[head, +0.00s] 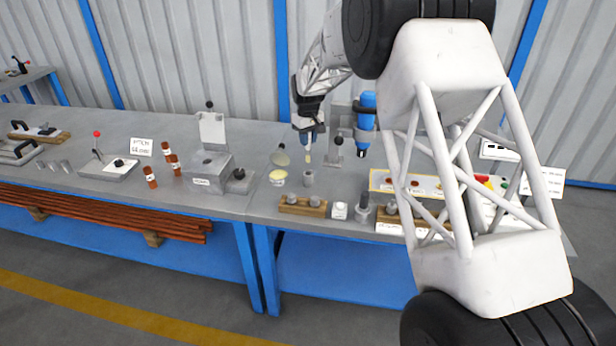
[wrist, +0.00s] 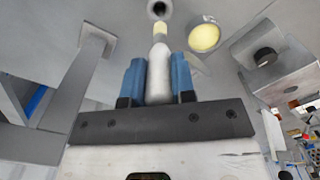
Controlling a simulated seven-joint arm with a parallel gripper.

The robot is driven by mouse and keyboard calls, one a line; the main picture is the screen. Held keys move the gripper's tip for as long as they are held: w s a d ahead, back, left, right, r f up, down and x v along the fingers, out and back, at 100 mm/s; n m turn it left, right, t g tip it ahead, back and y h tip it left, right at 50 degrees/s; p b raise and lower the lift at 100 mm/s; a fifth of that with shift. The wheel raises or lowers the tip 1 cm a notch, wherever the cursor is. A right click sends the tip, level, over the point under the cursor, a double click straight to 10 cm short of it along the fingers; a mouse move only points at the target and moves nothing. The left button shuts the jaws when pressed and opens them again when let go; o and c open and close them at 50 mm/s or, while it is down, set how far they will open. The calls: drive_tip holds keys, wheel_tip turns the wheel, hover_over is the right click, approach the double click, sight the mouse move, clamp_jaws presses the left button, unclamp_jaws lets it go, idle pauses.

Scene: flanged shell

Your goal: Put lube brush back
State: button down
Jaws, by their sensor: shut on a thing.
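My gripper (head: 307,132) is shut on the lube brush (head: 308,156), a pale handle with a yellow tip pointing down. In the wrist view the brush (wrist: 158,72) stands between the blue fingers of my gripper (wrist: 160,85), its tip towards the dark opening of a small grey cup (wrist: 158,9). In the head view this cup (head: 309,179) stands on the bench just below the brush tip, with a small gap visible. An open round tin with pale yellow contents (head: 278,177) is to the left of the cup, and also shows in the wrist view (wrist: 204,38).
A grey fixture with a raised plate (head: 207,165) stands to the left. A blue-topped tool (head: 365,125) stands close on the right. A wooden block with metal pieces (head: 302,206) lies in front of the cup. My own arm link covers the bench's right part.

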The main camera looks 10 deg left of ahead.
sight(308, 161)
drive_tip(key=shift+f, duration=2.35)
drive_tip(key=shift+f, duration=0.1)
drive_tip(key=shift+f, duration=2.4)
drive_tip(key=shift+f, duration=0.1)
drive_tip(key=c, duration=0.9)
unclamp_jaws()
drive_tip(key=shift+c, duration=0.2)
wheel_tip(308, 161, up, 12)
drive_tip(key=shift+r, duration=0.15)
